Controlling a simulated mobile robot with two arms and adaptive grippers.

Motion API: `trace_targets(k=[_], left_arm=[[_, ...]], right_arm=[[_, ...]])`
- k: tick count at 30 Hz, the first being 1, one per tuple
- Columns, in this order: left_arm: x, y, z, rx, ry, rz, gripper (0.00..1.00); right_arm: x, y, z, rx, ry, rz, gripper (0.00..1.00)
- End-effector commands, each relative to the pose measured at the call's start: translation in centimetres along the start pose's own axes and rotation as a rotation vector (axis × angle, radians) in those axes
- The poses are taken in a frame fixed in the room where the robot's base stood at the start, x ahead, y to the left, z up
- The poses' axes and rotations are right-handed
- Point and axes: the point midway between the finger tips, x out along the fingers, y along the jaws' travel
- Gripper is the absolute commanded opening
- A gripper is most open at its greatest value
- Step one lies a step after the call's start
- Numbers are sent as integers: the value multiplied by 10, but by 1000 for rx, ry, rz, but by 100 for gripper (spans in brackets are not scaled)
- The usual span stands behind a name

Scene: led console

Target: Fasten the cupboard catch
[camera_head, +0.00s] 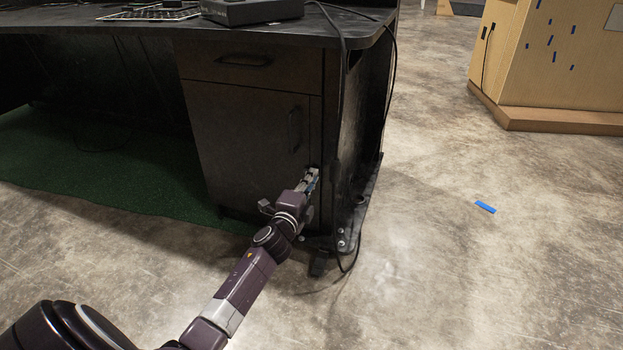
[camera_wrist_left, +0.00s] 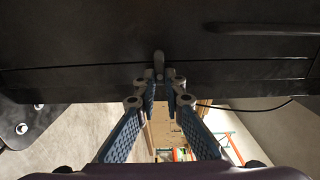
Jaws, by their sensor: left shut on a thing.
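The cupboard door (camera_head: 243,135) is a dark panel under the drawer of a black desk. It looks closed, lying flush with its frame. The catch (camera_wrist_left: 158,58) is a small grey rounded peg at the door's edge in the left wrist view. My left gripper (camera_head: 312,174) reaches the right edge of the door, below its handle. In the left wrist view the blue-padded fingers of my left gripper (camera_wrist_left: 160,82) close on the catch. The fingertips cover part of the catch, and in the head view the gripper hides it. My right gripper is not in view.
The door handle (camera_head: 295,130) is above my left gripper. A black cable (camera_head: 340,110) hangs down the desk's right side close by. A drawer (camera_head: 250,62) sits above the door. The concrete floor to the right is open, with a blue strip (camera_head: 485,207) lying on it.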

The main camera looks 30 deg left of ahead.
Motion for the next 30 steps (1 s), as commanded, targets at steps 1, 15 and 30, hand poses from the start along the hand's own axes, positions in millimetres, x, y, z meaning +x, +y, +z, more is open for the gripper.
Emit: trace_targets(k=[1,15,30], left_arm=[[0,1,2,-3,-3,2,0],[0,1,1,0,-2,1,27],[-45,2,0,1,0,3,27]], right_arm=[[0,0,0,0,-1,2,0],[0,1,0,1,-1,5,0],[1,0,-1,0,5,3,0]])
